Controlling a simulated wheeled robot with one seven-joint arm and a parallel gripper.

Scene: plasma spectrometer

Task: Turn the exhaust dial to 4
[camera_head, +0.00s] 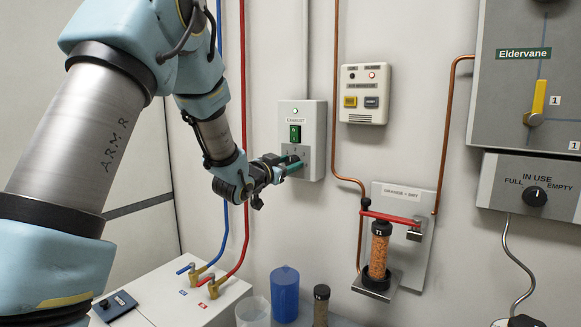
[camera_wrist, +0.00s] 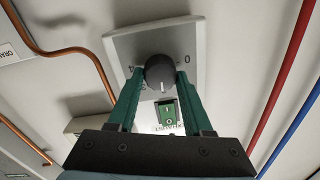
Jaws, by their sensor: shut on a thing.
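The exhaust dial is a round black knob (camera_wrist: 160,71) on a light grey wall panel (camera_head: 314,140), below a green rocker switch (camera_head: 295,133). In the wrist view, which is upside down, the knob sits between the two green fingers of my gripper (camera_wrist: 159,78), and they are shut on its sides. A white pointer mark on the knob points down in that view, towards the switch. A 0 shows right of the knob and what looks like a 4 to its left. In the head view my gripper (camera_head: 291,166) reaches the panel and hides the dial.
An alarm box (camera_head: 363,93) and copper pipes (camera_head: 334,110) are to the right of the panel. A red-handled holder with an orange-filled column (camera_head: 379,250) is lower right. Red and blue pipes (camera_head: 243,110) run behind my arm. A blue jug (camera_head: 285,294) stands below.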

